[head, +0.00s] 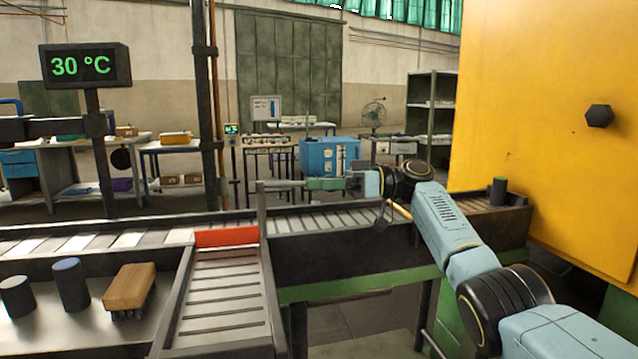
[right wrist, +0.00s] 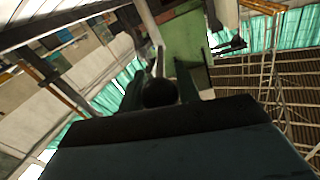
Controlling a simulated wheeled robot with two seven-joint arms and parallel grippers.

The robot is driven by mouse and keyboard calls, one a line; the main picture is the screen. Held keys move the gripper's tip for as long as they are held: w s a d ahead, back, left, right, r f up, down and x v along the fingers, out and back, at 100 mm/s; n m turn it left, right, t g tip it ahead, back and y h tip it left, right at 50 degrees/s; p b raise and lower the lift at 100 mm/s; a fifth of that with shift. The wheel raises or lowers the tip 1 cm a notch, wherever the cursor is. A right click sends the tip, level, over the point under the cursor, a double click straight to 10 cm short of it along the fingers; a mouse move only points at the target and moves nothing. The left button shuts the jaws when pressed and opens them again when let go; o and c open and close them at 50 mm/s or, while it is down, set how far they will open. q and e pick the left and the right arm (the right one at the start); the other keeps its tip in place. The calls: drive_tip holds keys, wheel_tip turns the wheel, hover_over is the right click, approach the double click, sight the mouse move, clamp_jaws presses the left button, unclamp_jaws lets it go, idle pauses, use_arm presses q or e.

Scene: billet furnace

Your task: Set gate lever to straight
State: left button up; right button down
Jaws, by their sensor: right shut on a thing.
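The gate lever (head: 283,186) is a thin grey rod, roughly level, running right from the top of a grey post (head: 262,212). My right gripper (head: 316,184) is shut on its right end; the exact grip is partly hidden by the fingers. In the right wrist view, a dark round end (right wrist: 160,92) shows between my right gripper's fingers (right wrist: 160,80). The orange-red gate plate (head: 226,237) stands across the top of the side chute (head: 222,300), along the near edge of the roller conveyor (head: 335,219). My left gripper is out of view.
A bench at lower left holds a grey cylinder (head: 16,296), a blue-topped cylinder (head: 71,284) and a wooden-backed brush (head: 130,287). A display (head: 86,66) reads 30 °C. A yellow furnace wall (head: 540,130) stands right, with a dark cylinder (head: 498,190) near it.

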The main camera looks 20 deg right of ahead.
drive_tip(key=shift+r, duration=0.1)
drive_tip(key=c, duration=1)
unclamp_jaws()
drive_tip(key=shift+w, duration=0.15)
drive_tip(key=shift+c, duration=0.2)
wheel_tip(320, 180, up, 9)
drive_tip(key=shift+r+p, duration=0.1)
drive_tip(key=shift+p, duration=1.05)
drive_tip(key=shift+r, duration=0.35)
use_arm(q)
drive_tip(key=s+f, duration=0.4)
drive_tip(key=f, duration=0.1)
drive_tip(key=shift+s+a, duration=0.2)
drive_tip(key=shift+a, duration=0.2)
